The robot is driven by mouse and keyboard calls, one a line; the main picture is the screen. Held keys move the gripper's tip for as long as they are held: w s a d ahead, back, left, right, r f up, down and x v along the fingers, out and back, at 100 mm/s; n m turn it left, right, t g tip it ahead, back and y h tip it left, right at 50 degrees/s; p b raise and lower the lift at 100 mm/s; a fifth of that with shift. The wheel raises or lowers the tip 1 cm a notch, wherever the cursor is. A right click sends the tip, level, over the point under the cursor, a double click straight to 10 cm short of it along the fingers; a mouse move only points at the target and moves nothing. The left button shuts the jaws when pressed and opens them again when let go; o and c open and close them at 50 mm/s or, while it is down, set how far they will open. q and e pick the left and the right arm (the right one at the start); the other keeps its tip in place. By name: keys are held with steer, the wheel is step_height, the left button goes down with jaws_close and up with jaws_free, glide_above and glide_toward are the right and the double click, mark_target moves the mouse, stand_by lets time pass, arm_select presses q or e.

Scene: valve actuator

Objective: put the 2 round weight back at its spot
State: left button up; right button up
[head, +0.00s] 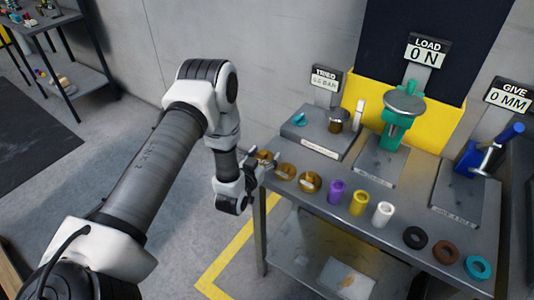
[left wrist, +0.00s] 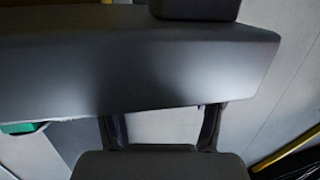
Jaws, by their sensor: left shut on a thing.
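Two round brass weights, one in the middle (head: 286,171) and one on the right (head: 310,181), lie at the left end of the grey table. A third brass round weight (head: 263,155) shows partly behind my left gripper (head: 268,166). My left gripper is at the table's left edge, shut on this weight, which its fingers partly cover. I cannot read the numbers on the weights, nor tell whether the held one touches the table. In the left wrist view the two fingers (left wrist: 162,128) show, but the held weight is not visible between them. My right gripper is not in view.
The table (head: 331,206) bears a purple (head: 337,192), a yellow (head: 359,203) and a white cylinder (head: 382,214), then black (head: 415,238), brown (head: 445,253) and teal rings (head: 477,267). Behind stand a green load stand (head: 398,120) and a blue device (head: 480,155).

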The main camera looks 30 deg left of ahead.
arm_select(q)
steer(key=o, duration=1)
steer(key=shift+w, duration=0.1)
steer(key=o, duration=0.3)
steer(key=shift+s, duration=0.2)
steer(key=shift+o, duration=0.2)
steer(key=shift+s+a+r, duration=0.1)
steer(key=shift+s+r, duration=0.15)
steer(key=shift+w, duration=0.1)
steer(key=shift+f, duration=0.15)
steer(key=shift+s, duration=0.25)
steer(key=b+v, duration=0.2)
steer(key=v, duration=0.9)
steer(key=s+d+f+m+g+h, duration=0.1)
steer(key=s+d+f+g+h, duration=0.1)
steer(key=s+d+f+g, duration=0.3)
steer(key=s+d+f+m+g+h, duration=0.1)
steer(key=s+d+f+g, duration=0.25)
steer(key=f, duration=0.45)
steer(key=s+f+g, duration=0.2)
steer(key=s+g, duration=0.1)
steer(key=s, duration=0.4)
steer(key=s+d+f+g, duration=0.1)
steer(key=s+g, duration=0.3)
steer(key=s, duration=0.4)
steer(key=shift+d+f, duration=0.25)
steer(key=shift+f, duration=0.5)
